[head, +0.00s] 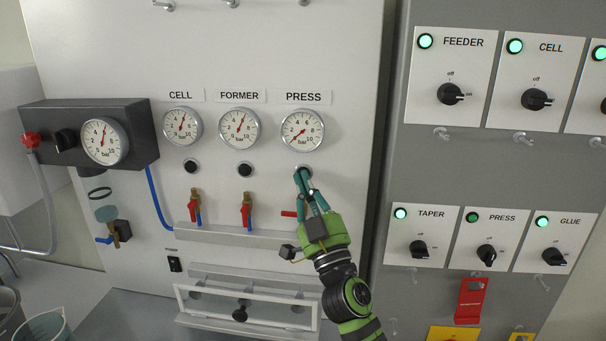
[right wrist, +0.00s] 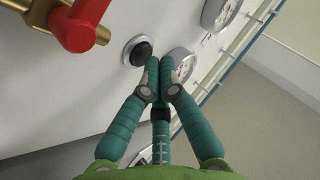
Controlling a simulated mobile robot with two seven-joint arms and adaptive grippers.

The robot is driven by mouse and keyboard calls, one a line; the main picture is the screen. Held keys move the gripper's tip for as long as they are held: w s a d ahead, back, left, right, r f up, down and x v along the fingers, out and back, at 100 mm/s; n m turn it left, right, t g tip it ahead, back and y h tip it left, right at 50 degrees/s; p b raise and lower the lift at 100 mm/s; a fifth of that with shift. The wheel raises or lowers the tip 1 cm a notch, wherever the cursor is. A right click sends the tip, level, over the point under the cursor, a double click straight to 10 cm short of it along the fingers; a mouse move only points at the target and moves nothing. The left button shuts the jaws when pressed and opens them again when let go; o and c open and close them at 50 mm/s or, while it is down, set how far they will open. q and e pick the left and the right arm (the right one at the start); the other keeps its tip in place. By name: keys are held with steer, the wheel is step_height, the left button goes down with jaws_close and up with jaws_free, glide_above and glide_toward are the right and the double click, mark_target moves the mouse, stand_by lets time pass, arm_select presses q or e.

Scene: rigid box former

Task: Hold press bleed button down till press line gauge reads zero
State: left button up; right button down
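The press line gauge (head: 303,130) sits under the PRESS label in the head view. Its red needle points down-left, at the low end of the scale near zero. The press bleed button (head: 303,169) is below the gauge, mostly hidden by my right gripper (head: 301,177). In the right wrist view, a black button (right wrist: 139,51) in a pale ring lies at the fingertips, which look shut together (right wrist: 160,66) with nothing between them. The left fingertip overlaps the button's right edge; I cannot tell whether it presses it. My left gripper is not in view.
CELL (head: 182,126) and FORMER (head: 239,128) gauges read about 6, with black buttons and red-handled valves below. The press valve's red handle (head: 289,214) is close to my gripper. A drip ledge (head: 235,237) runs below. The PRESS lamp (head: 472,217) on the right cabinet is dark.

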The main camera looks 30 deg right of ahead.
steer(key=shift+s+a, duration=0.2)
steer(key=shift+s, duration=0.1)
steer(key=s+a, duration=0.1)
steer(key=s, duration=0.1)
steer(key=s+a, duration=0.2)
stand_by(0.5)
stand_by(0.6)
